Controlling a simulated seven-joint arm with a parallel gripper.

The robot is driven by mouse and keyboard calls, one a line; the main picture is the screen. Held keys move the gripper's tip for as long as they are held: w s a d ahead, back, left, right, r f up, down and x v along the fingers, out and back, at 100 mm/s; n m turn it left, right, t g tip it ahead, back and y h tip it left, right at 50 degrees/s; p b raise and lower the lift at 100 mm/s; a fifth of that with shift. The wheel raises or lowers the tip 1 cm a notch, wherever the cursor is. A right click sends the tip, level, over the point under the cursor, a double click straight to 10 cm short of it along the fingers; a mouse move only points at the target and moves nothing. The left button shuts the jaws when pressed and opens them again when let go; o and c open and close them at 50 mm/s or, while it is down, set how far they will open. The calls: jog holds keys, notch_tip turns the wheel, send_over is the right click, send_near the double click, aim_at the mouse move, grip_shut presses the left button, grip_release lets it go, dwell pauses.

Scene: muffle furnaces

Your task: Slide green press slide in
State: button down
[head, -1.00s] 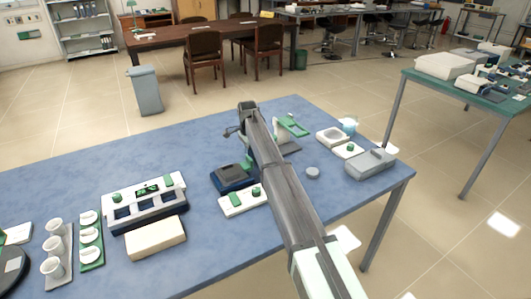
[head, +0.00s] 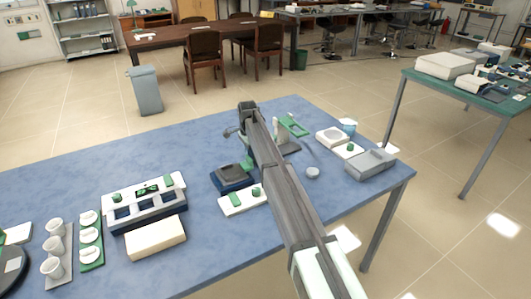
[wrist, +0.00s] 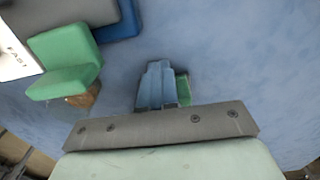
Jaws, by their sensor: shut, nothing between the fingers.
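My gripper (wrist: 160,72) shows in the wrist view as blue-grey fingers, shut and empty above the blue bench top. In the head view my own arm hides the fingers. A green L-shaped block (wrist: 66,55), seemingly the press slide, is at upper left in the wrist view, apart from the fingers. It is beside a dark blue body (wrist: 122,20). In the head view a green part (head: 247,164) shows at the right rear of the dark blue press (head: 231,179), partly behind my arm. How far in the slide sits I cannot tell.
A white panel with green buttons (head: 242,201) lies in front of the press. A white box with dark openings (head: 145,203) stands left. A green frame on a stand (head: 294,125), a small grey disc (head: 312,172) and a grey device (head: 371,163) are right.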

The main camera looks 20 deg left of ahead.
jog(key=shift+w, duration=0.1)
jog(key=shift+w+d, duration=3.05)
jog(key=shift+d, duration=0.05)
jog(key=shift+s+a, duration=0.15)
jog(key=shift+s, duration=0.05)
jog(key=shift+s+a, duration=0.1)
jog(key=shift+a, duration=0.05)
jog(key=shift+r, duration=3.55)
jog(key=shift+s, duration=0.15)
